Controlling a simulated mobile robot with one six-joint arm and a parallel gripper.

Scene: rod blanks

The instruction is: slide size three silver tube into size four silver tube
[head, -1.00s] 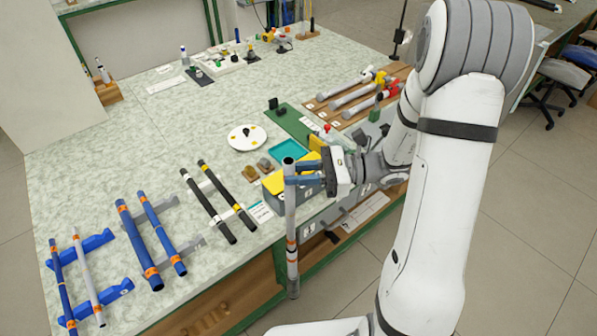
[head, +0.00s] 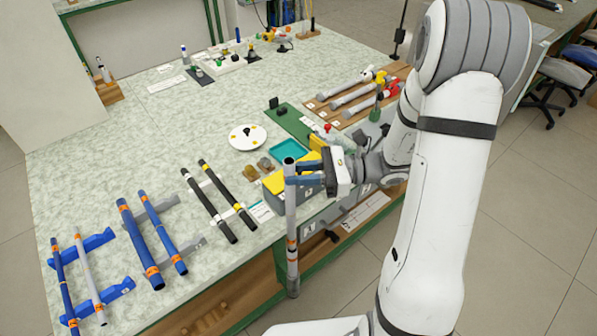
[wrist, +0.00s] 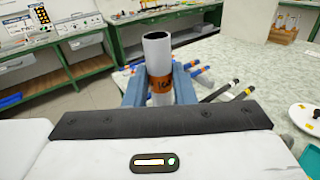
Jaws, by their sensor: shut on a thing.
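My gripper (head: 303,175) is shut on a thick silver tube (head: 291,223) near its upper end. The tube stands upright off the front edge of the bench, with its open, hollow end up and orange bands lower down. In the wrist view the same tube (wrist: 157,55) shows an open top and an orange marked band between the blue fingers (wrist: 158,90). A thinner silver tube (head: 88,275) with orange bands lies on blue holders at the bench's left end, beside a blue rod. I cannot read the size marks on either tube.
A grey and yellow box (head: 270,200) and a teal tray (head: 285,151) stand close behind the held tube. A round white plate (head: 240,141) is farther back.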

